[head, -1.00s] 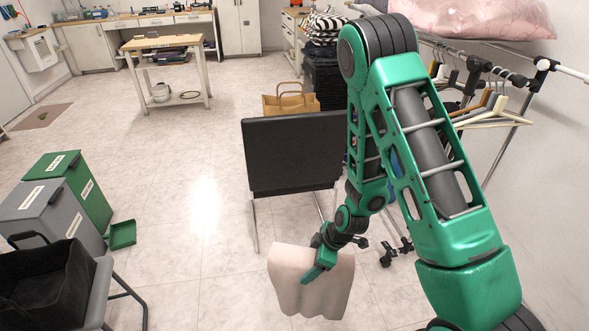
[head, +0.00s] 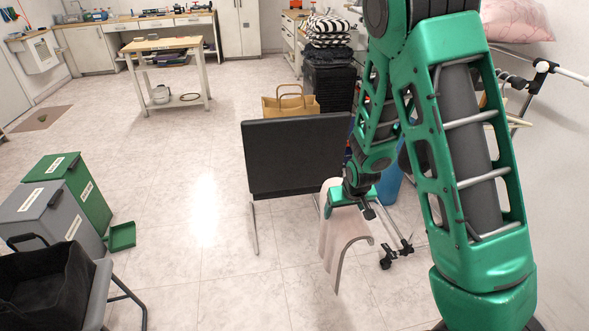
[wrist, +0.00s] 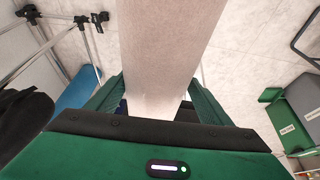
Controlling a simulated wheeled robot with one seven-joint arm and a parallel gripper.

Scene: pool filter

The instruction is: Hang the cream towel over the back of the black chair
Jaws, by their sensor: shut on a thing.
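The cream towel (head: 333,240) hangs folded from my gripper (head: 350,198), which is shut on it near its top. The towel also fills the middle of the wrist view (wrist: 168,50), between the two green fingers. In the head view it hangs in the air to the right of the black chair (head: 296,155), close to the lower right corner of its back. I cannot tell whether towel and chair touch. The chair's back is upright and its top edge is bare. My wrist hides part of the towel's upper end.
A brown paper bag (head: 290,103) and a dark stack with striped cushions (head: 328,65) stand behind the chair. A clothes rack (head: 540,80) stands at the right. Green (head: 90,190) and grey bins (head: 45,225) are at the left.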

